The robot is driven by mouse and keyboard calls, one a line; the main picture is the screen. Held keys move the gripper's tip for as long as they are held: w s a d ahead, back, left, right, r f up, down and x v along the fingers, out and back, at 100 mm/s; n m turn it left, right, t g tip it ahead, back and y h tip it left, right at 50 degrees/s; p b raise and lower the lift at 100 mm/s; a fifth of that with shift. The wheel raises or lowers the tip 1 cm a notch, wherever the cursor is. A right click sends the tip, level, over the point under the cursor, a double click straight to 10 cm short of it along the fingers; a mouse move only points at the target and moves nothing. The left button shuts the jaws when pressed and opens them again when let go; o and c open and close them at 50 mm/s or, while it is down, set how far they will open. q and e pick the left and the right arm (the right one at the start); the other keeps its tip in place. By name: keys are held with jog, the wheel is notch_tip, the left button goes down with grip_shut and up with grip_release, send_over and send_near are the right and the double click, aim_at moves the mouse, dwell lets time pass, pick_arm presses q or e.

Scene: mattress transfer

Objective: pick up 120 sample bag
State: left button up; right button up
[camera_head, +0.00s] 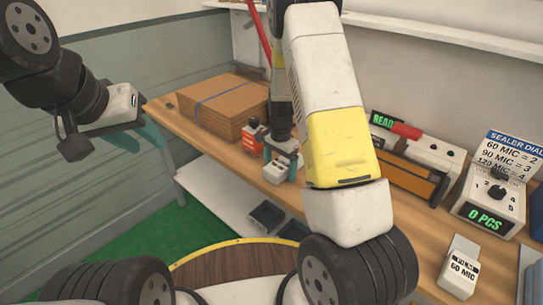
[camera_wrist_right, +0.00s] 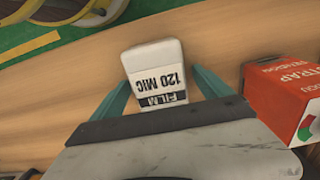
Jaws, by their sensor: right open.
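The 120 sample bag is a small white pack labelled "FILM 120 MIC" (camera_wrist_right: 155,60). It lies on the wooden bench, and in the head view the white pack (camera_head: 276,172) is at the bench's front edge. My right gripper (camera_wrist_right: 160,80) is open, with one teal finger on each side of the pack's near end. I cannot tell whether the fingers touch it. In the head view my right gripper (camera_head: 281,158) points down over the pack. My left gripper (camera_head: 138,138) hangs at the left, away from the bench, with its teal fingers apart and empty.
A red and white box (camera_wrist_right: 283,100) stands close beside my right gripper. A cardboard stack (camera_head: 215,112) is further left. A "60 MIC" pack (camera_head: 460,268), a sealer dial unit (camera_head: 493,197) and a red-handled sealer (camera_head: 410,150) are at the right.

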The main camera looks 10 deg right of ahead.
jog(key=c, duration=1.6)
jog(key=shift+o, duration=0.2)
jog(key=shift+r, duration=0.1)
